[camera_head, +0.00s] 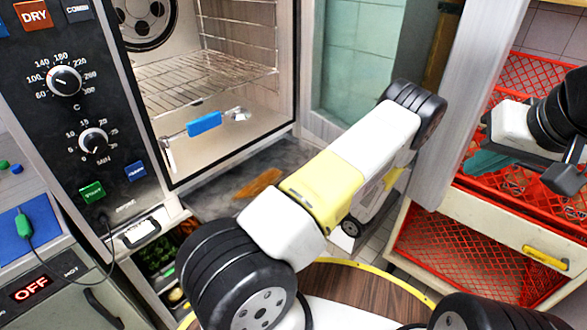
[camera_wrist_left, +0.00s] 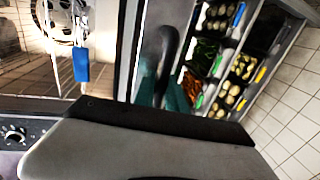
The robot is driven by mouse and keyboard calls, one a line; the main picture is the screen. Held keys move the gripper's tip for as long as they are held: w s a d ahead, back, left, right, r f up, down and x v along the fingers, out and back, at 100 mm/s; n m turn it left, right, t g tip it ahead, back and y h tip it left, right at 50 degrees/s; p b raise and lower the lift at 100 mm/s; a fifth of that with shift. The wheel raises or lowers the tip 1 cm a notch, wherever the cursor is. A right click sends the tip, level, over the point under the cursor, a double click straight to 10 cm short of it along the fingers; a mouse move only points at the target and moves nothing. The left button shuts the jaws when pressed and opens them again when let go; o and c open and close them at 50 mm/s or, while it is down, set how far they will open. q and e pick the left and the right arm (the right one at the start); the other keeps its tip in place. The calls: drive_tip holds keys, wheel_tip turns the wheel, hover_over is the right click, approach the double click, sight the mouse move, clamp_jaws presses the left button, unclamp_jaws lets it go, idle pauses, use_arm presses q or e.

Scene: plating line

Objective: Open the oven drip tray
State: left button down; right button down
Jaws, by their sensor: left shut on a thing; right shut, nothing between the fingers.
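The oven (camera_head: 105,150) stands at the left with its chamber open. Below the chamber a grey, stained surface (camera_head: 215,195) with an orange-brown patch looks like the drip tray; how far out it stands I cannot tell. My left arm crosses in front and hides the left gripper in the head view. In the left wrist view my left gripper (camera_wrist_left: 163,97) has teal fingers, shut at a dark curved piece (camera_wrist_left: 168,48) that looks like a handle. My right gripper (camera_head: 487,162) is shut and empty at the right, before the red crates, its fingers partly hidden.
Vegetable containers (camera_wrist_left: 215,60) lie beside the oven. A rack with red crates (camera_head: 450,255) and a yellow-handled drawer (camera_head: 545,257) stands at the right.

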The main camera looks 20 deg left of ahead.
use_arm(q)
drive_tip(key=shift+f+v, duration=0.25)
drive_tip(key=shift+v, duration=0.85)
drive_tip(key=shift+f+v, duration=0.2)
drive_tip(key=shift+v, duration=0.85)
drive_tip(key=c, duration=1.4)
unclamp_jaws()
drive_tip(key=shift+o, duration=0.2)
drive_tip(key=shift+d, duration=0.1)
